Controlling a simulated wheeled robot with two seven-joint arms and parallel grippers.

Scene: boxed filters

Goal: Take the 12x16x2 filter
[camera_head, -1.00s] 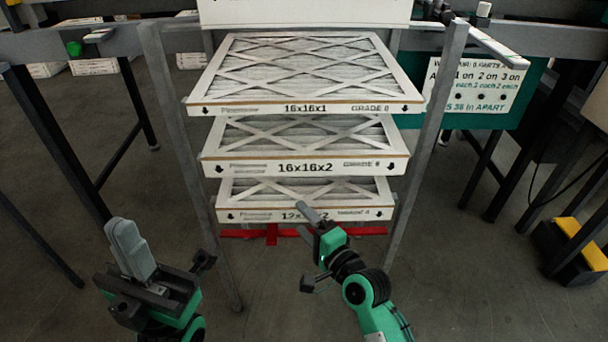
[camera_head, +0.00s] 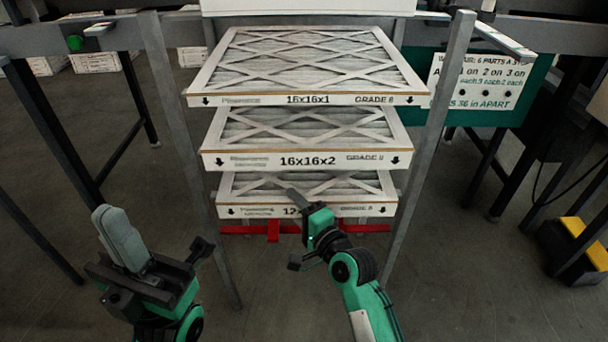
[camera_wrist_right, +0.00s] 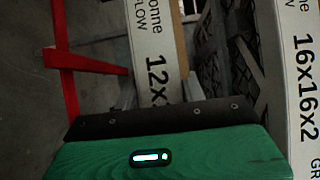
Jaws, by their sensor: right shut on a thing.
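The 12x16x2 filter (camera_head: 250,211) is the lowest of three white-framed filters, with a lattice face and a printed front edge. My right gripper (camera_head: 295,198) is at the middle of that front edge and hides part of its size label. In the right wrist view the filter's edge (camera_wrist_right: 152,45) reads "12x" and runs down between the fingers of the right gripper (camera_wrist_right: 158,92), which is shut on it. My left gripper (camera_head: 118,238) is at the lower left, away from the filters, its fingers together with nothing seen between them.
The 16x16x2 filter (camera_head: 250,161) lies just above, and the 16x16x1 filter (camera_head: 250,100) above that. Grey rack posts stand left (camera_head: 180,130) and right (camera_head: 432,140). A red bar (camera_head: 274,229) is below. The floor in front is clear.

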